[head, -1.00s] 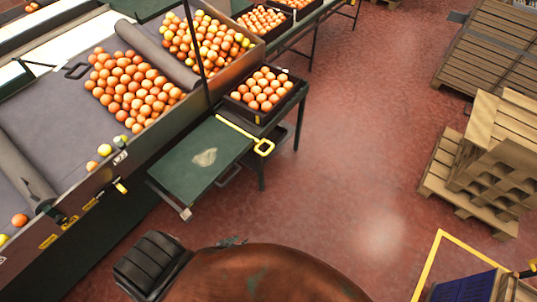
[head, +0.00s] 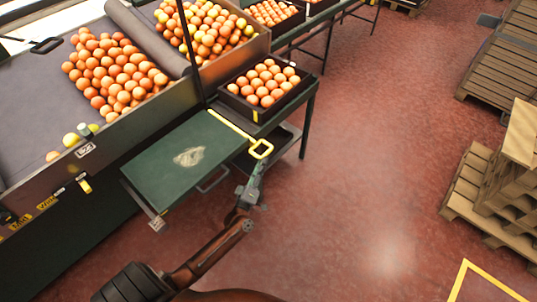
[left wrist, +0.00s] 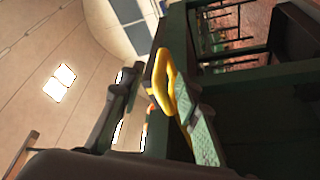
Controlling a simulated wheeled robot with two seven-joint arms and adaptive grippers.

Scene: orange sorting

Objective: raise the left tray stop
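The left tray stop is a yellow bar with a loop handle (head: 261,149) at the right edge of a green shelf (head: 185,158) beside the conveyor. The bar runs along the shelf edge towards a black tray of oranges (head: 265,87). My left gripper (head: 256,171) is just below the loop, pointing up at it. In the left wrist view the yellow loop (left wrist: 163,82) shows between the two spread fingers (left wrist: 160,115), closer to the finger with the green pad. The gripper is open; whether a finger touches the loop I cannot tell. My right gripper is out of view.
The sorting conveyor (head: 50,85) with heaps of oranges fills the left. More trays of oranges (head: 272,12) stand on the bench behind. Wooden pallets (head: 490,190) are at the right. The red floor (head: 385,150) between is clear.

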